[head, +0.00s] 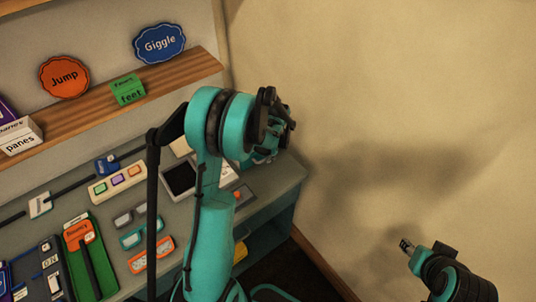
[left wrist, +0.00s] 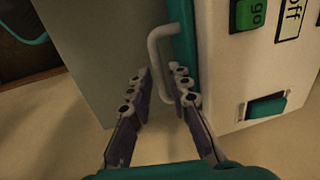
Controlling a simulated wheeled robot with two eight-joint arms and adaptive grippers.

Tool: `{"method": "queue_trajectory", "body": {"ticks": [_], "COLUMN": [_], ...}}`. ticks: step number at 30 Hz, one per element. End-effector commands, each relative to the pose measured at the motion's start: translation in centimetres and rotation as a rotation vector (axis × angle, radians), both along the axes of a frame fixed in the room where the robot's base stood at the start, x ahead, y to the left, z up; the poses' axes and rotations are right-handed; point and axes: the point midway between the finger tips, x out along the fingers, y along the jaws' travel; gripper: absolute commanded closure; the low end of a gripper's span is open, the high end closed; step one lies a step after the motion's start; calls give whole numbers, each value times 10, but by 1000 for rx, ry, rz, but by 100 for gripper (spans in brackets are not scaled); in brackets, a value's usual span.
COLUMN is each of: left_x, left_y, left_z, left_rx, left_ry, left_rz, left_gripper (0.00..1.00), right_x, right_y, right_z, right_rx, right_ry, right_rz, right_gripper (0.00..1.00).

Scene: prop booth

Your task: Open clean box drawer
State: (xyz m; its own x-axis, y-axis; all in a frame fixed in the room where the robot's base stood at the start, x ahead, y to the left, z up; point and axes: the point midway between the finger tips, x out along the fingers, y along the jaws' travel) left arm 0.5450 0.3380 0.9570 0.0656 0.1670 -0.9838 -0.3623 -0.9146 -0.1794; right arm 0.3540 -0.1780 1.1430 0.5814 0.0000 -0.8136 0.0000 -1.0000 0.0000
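In the left wrist view a white box (left wrist: 229,75) carries "go" and "off" labels on its face. A teal panel (left wrist: 183,40) lies along its left edge, with a pale bar handle (left wrist: 156,50) standing out from it. My left gripper (left wrist: 163,76) is open, its fingers apart on either side of the handle's lower end; contact cannot be told. In the head view my left gripper (head: 276,118) is over the right end of the counter and hides most of the box. My right gripper (head: 405,246) is at the lower right, away from the counter; its fingers are too small to judge.
A wooden shelf (head: 190,77) with word signs runs above.

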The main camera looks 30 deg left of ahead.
Motion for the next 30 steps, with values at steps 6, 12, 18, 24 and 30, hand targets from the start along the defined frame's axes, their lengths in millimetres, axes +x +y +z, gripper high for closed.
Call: {"method": "queue_trajectory", "body": {"ticks": [6,12,18,24,30], "left_x": [0,-4,-24,-39,-43], "left_y": [0,-12,-60,-97,-104], "left_z": [0,0,-2,-1,1], "left_rx": [0,0,-1,0,0], "left_ry": [0,0,0,0,-1], "left_rz": [0,-2,-6,-3,1], "left_gripper": [100,100,100,100,100], "right_x": [0,0,0,0,0], "right_y": [0,0,0,0,0], "right_z": [0,-3,-15,-20,-20], "right_rx": [0,0,0,0,0], "right_ry": [0,0,0,0,0], "right_rz": [0,0,0,0,0], "right_gripper": [60,60,60,60,60]}}
